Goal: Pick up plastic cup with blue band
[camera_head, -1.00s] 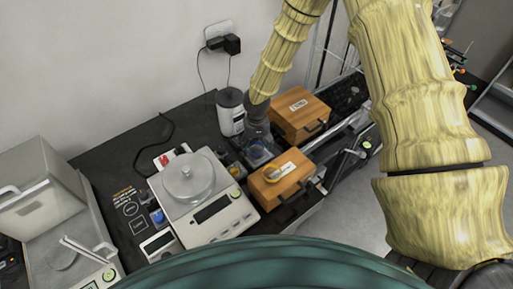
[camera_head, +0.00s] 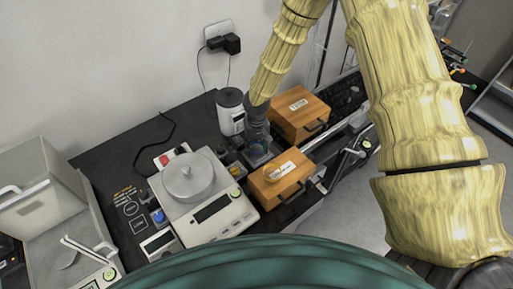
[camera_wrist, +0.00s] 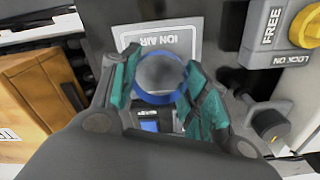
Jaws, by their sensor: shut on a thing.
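The plastic cup with the blue band (camera_wrist: 158,98) shows between the fingers in the wrist view. Its blue ring faces the camera and its middle looks clear grey. My gripper (camera_wrist: 155,88) is shut on the cup, with a teal fingertip against each side. In the head view my gripper (camera_head: 257,138) points down between the two wooden boxes and the white canister. The cup (camera_head: 257,150) is small there and partly hidden by the gripper.
A white canister (camera_head: 230,112) is close on the left. A balance (camera_head: 215,207) with a covered pan stands at front left. A grey case (camera_head: 35,190) is far left.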

